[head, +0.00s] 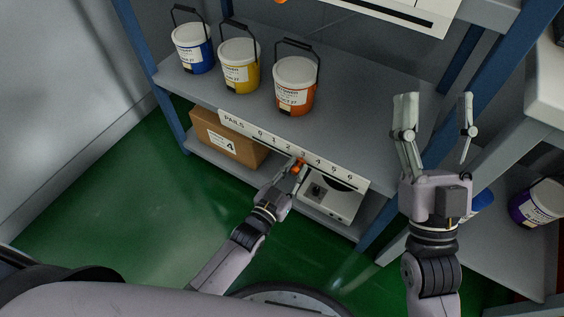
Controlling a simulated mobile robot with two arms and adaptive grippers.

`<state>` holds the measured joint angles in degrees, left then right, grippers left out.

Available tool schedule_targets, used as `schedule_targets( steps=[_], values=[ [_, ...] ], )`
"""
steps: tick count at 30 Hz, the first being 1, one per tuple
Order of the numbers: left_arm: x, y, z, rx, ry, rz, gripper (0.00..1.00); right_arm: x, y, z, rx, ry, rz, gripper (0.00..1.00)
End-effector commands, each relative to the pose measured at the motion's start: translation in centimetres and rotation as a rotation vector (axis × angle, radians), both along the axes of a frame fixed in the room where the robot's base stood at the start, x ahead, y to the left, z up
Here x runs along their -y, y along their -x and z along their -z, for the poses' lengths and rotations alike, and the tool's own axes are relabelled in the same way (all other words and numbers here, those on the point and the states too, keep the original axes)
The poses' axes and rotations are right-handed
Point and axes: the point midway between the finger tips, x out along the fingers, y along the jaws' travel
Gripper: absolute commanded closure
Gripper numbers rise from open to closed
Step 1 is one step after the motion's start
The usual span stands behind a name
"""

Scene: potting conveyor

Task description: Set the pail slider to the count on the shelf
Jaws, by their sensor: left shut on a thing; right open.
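A white strip marked PAILS (235,121) with numbers 0 to 6 runs along the front edge of a grey shelf (345,120). Its orange slider knob (299,162) sits just below the 3. My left gripper (297,167) is shut on the knob, partly hiding it and the slot. On the shelf stand three pails with black handles: a blue one (193,48), a yellow one (239,66) and an orange one (295,86). My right gripper (436,115) is open and empty, raised in front of the shelf's right side.
A cardboard box (228,140) labelled 4 and a pale grey device (332,199) are on the lower shelf. Blue posts (148,60) frame the rack. Green floor (110,205) is clear at the left.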

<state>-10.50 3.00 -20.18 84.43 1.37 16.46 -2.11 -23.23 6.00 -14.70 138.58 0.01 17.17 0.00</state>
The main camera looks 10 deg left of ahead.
Motion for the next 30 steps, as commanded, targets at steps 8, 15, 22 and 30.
schedule_targets(
  steps=[8, 15, 22, 30],
  values=[
    [0.21, 0.08, 0.02, 0.000, -0.001, 0.000, 1.00, -0.01, -0.18, 0.22, -0.014, 0.004, 0.001, 0.41],
    [0.18, 0.06, 0.01, 0.000, -0.001, -0.001, 0.70, -0.01, -0.17, 0.19, -0.013, 0.004, 0.001, 0.41],
    [0.17, 0.06, 0.00, 0.000, -0.001, -0.001, 0.59, 0.01, -0.17, 0.18, -0.012, 0.004, 0.002, 0.41],
    [0.06, 0.37, 0.05, -0.001, -0.001, -0.001, 0.59, -0.04, -0.12, 0.14, -0.012, 0.003, 0.000, 0.41]
  ],
)
